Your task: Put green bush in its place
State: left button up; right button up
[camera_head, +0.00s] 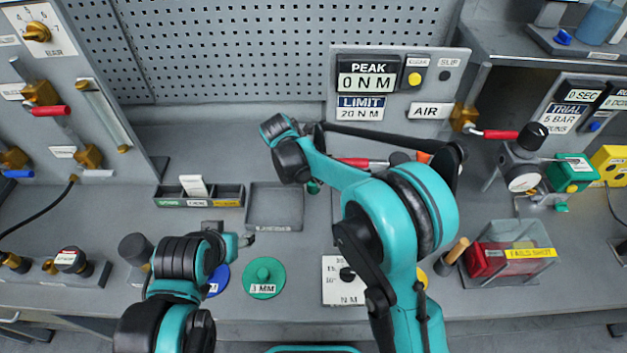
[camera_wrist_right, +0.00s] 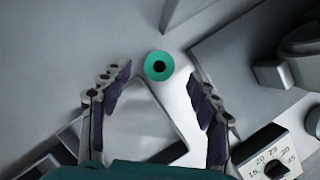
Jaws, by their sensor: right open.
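The green bush (camera_wrist_right: 159,66) shows in the right wrist view as a small green ring with a dark hole, seen end-on. A small green piece (camera_head: 313,187), probably the same bush, peeks out below my right arm in the head view. My right gripper (camera_wrist_right: 159,76) is open, its purple-padded fingers on either side of the bush and apart from it. In the head view my arm hides the right gripper. My left gripper (camera_head: 243,240) hangs low at the left, above the bench; its jaws are too small to read. A small tray with coloured labels (camera_head: 199,203) stands at the back left.
A shallow grey tray (camera_head: 274,228) lies right of the labelled tray. A green 3 MM disc (camera_head: 263,291) with a knob is near the front. A numbered block (camera_wrist_right: 274,162) shows at the lower right in the wrist view. A fails-shut bin (camera_head: 516,253) stands right.

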jog(key=shift+d+f, duration=0.2)
jog(key=shift+f, duration=0.55)
jog(key=b+x, duration=0.2)
jog(key=x, duration=0.2)
jog(key=shift+w+a, duration=0.15)
jog(key=shift+a, duration=0.05)
jog(key=shift+w+d+f, duration=0.1)
jog(key=shift+d+f, duration=0.05)
jog(key=shift+f, duration=0.2)
jog(key=c, duration=1.3)
